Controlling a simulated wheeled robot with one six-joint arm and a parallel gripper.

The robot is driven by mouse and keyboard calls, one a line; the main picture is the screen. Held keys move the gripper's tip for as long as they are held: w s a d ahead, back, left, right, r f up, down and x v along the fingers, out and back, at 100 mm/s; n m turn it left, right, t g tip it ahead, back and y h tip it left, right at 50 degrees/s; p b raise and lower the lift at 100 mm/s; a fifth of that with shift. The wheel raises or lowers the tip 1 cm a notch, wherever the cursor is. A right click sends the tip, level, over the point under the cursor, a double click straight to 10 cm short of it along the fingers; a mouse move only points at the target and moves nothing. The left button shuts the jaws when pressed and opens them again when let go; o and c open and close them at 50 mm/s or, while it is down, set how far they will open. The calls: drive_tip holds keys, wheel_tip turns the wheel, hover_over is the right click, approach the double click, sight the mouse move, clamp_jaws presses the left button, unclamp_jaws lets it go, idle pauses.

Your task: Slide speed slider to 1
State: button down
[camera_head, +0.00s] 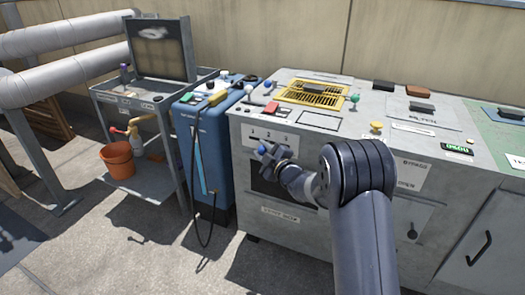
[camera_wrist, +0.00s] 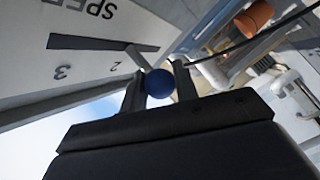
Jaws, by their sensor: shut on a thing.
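The speed slider's round blue knob (camera_head: 262,149) stands out from the front of the grey console, just below the marks 1, 2 and 3. In the wrist view the blue knob (camera_wrist: 159,83) sits between the two fingers of my gripper (camera_wrist: 157,66), which is shut on it. The dark slider slot (camera_wrist: 103,43) runs past the marks 3 and 2, under the letters "SPEE". The mark 1 is hidden in the wrist view. In the head view my gripper (camera_head: 268,153) partly covers the slot, and the knob appears near marks 1 and 2; its exact position is unclear.
The console top holds a yellow grille (camera_head: 314,93), a green knob (camera_head: 354,98) and a yellow knob (camera_head: 376,126). A blue machine (camera_head: 203,150) with a black hose stands left of the console. Further left is a cart with an orange bucket (camera_head: 117,160). Open floor lies in front.

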drive_tip(key=a, duration=0.2)
drive_tip(key=w+a+b, duration=0.1)
drive_tip(key=a, duration=0.1)
drive_tip(key=w+a+b, duration=0.1)
drive_tip(key=a, duration=0.1)
drive_tip(key=shift+r, duration=0.1)
drive_tip(key=c, duration=1.1)
unclamp_jaws()
drive_tip(key=shift+w+a, duration=0.1)
drive_tip(key=p+v, duration=0.2)
drive_tip(key=v, duration=0.9)
drive_tip(key=shift+w, duration=0.1)
drive_tip(key=shift+w+a, duration=0.1)
